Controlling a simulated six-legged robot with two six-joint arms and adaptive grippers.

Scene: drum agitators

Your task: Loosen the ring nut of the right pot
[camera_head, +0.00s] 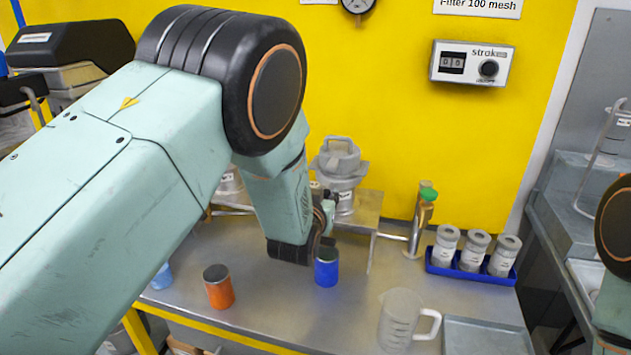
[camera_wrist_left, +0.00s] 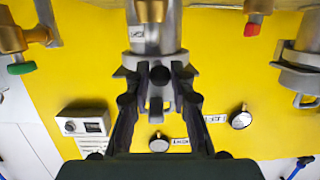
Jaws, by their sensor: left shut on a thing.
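The right pot (camera_head: 338,150) is a grey metal vessel with a lid and a wide collar, standing on a raised bench shelf against the yellow wall. In the left wrist view the pot (camera_wrist_left: 156,38) comes down from the top, upside down, with its lugged ring nut (camera_wrist_left: 150,58) near the middle. My left gripper (camera_head: 328,208) is at the pot's front; in the wrist view its fingers (camera_wrist_left: 158,88) are closed on the ring nut, though the exact contact is partly hidden. My left forearm covers most of another pot to the left. My right gripper is out of view.
A blue can (camera_head: 326,270) and an orange can (camera_head: 219,288) stand on the bench below my left arm. A clear jug (camera_head: 399,318) is at the front. A blue tray (camera_head: 471,274) with several grey jars sits right. A green-capped pipe (camera_head: 420,222) stands beside the shelf.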

